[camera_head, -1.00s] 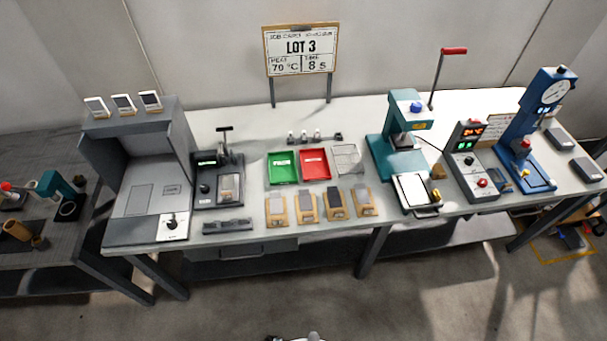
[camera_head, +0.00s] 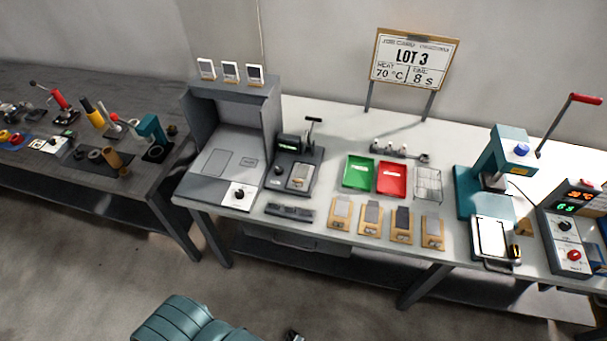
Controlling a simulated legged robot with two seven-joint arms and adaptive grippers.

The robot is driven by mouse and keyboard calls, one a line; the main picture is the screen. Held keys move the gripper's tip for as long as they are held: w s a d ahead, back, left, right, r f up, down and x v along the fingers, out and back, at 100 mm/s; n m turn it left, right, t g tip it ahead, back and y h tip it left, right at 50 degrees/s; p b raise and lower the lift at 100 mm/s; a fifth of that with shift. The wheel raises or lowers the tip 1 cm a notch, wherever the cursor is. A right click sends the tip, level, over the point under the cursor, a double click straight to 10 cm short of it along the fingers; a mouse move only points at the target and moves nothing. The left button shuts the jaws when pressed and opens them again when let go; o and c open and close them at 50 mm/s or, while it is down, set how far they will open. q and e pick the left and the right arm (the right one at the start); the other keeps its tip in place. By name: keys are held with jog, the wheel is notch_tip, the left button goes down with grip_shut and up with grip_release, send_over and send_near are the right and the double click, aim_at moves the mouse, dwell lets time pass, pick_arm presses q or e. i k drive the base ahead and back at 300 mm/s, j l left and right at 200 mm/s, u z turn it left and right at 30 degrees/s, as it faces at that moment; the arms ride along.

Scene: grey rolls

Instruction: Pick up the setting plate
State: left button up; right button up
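I cannot tell for certain which thing is the setting plate. Several small tan boards with grey or dark faces lie in a row on the bench front, among them a left one (camera_head: 340,212) and a right one (camera_head: 432,231). A flat white-topped plate (camera_head: 491,238) sits at the foot of the teal press (camera_head: 490,180). Small tools, including a teal hand press (camera_head: 153,135), stand on the dark left table (camera_head: 150,178).
On the light bench (camera_head: 300,232) are a grey hood (camera_head: 235,130), a green tray (camera_head: 358,173), a red tray (camera_head: 391,179), a wire rack (camera_head: 428,184) and a control box (camera_head: 570,228). Open floor (camera_head: 100,270) lies in front.

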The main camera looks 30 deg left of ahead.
aim_at(301, 176)
jog(key=j+z, duration=0.2)
jog(key=j, duration=0.25)
jog(key=k+j+z, duration=0.2)
jog(key=j, duration=0.25)
jog(key=j+z, duration=0.2)
jog(key=j, duration=0.3)
